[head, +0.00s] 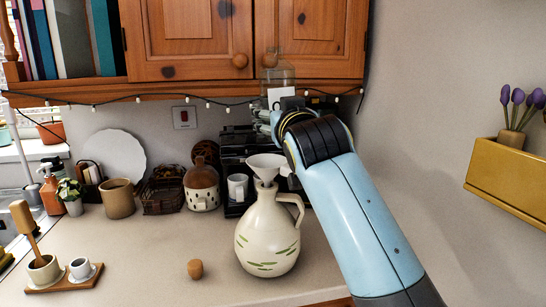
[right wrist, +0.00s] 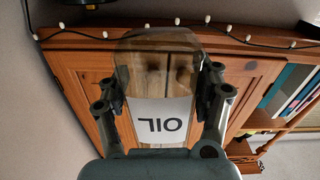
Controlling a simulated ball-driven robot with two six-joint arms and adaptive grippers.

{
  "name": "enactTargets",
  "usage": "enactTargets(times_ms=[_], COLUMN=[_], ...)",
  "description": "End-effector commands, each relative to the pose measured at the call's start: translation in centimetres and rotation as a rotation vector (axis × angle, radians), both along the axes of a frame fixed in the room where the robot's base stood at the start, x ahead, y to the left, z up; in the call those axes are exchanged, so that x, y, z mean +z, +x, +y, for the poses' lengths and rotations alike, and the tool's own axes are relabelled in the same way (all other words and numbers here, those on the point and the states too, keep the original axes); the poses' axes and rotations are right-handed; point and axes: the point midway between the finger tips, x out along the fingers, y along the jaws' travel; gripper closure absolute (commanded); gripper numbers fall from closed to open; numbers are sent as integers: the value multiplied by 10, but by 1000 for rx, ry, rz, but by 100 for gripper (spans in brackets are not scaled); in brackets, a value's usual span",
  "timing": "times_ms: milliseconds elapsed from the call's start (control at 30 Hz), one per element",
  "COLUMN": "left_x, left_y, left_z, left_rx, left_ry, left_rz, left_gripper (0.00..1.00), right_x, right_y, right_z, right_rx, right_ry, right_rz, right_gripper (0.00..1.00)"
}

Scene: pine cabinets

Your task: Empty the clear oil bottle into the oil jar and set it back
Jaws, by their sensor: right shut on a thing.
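The clear oil bottle (head: 278,76), with a white label, is raised in front of the cabinet's lower edge. My right gripper (head: 275,112) is shut on it. In the right wrist view the fingers stand on both sides of the bottle (right wrist: 150,50), and its OIL label reads upside down, as does the cabinet behind. The bottle looks roughly upright; its liquid level cannot be told. The oil jar (head: 266,240), cream with green strokes and a side handle, stands on the counter below, with a white funnel (head: 266,163) in its mouth. My left gripper is not in view.
A cork stopper (head: 195,268) lies on the counter left of the jar. A brown-and-white jug (head: 201,187), white mug (head: 238,186) and dark rack stand behind. A wooden tray (head: 80,283) with cups is at the left. The wooden cabinet (head: 190,40) and light string hang above.

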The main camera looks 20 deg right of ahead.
Motion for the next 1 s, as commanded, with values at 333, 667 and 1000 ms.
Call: enactTargets(times_ms=[333, 667, 1000], left_x=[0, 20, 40], left_y=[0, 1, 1], left_z=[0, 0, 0], left_rx=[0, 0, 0], left_ry=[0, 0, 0], left_rz=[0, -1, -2], left_gripper=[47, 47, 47], right_x=[1, 22, 42], right_y=[0, 0, 0], right_z=[0, 0, 0], right_rx=[0, 0, 0], right_ry=[-1, -2, -1], right_rz=[-2, -3, -2], right_gripper=[92, 92, 92])
